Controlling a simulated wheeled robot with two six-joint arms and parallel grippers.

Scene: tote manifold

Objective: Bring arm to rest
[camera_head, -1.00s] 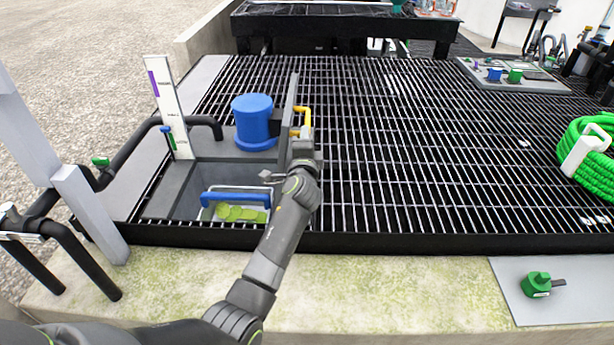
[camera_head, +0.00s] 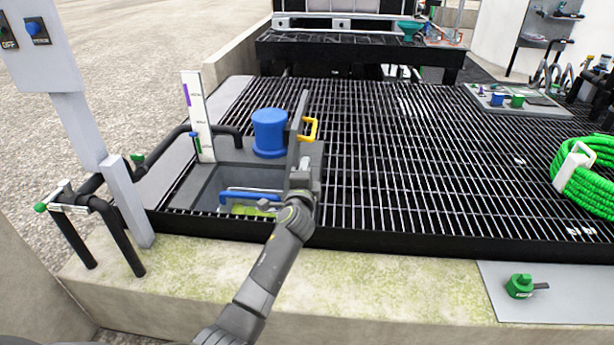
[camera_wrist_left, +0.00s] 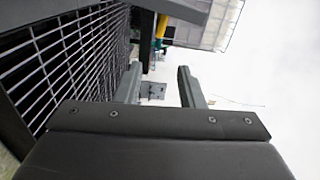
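My left arm comes in from the bottom in the head view. Its grey gripper (camera_head: 298,178) is beside the open pit in the grating, in front of an upright grey plate with a yellow handle (camera_head: 309,129). In the left wrist view the two fingers of the gripper (camera_wrist_left: 160,88) stand apart with nothing between them. From these views I cannot tell how near the gripper is to the plate. My right gripper is not in view.
A blue cylinder (camera_head: 269,133) stands behind the sunken pit (camera_head: 222,183), which holds a blue-handled thing (camera_head: 250,195). A white gauge board (camera_head: 198,118) and a grey post (camera_head: 127,200) stand left. A green hose coil (camera_head: 590,172) lies right. The middle grating (camera_head: 420,165) is clear.

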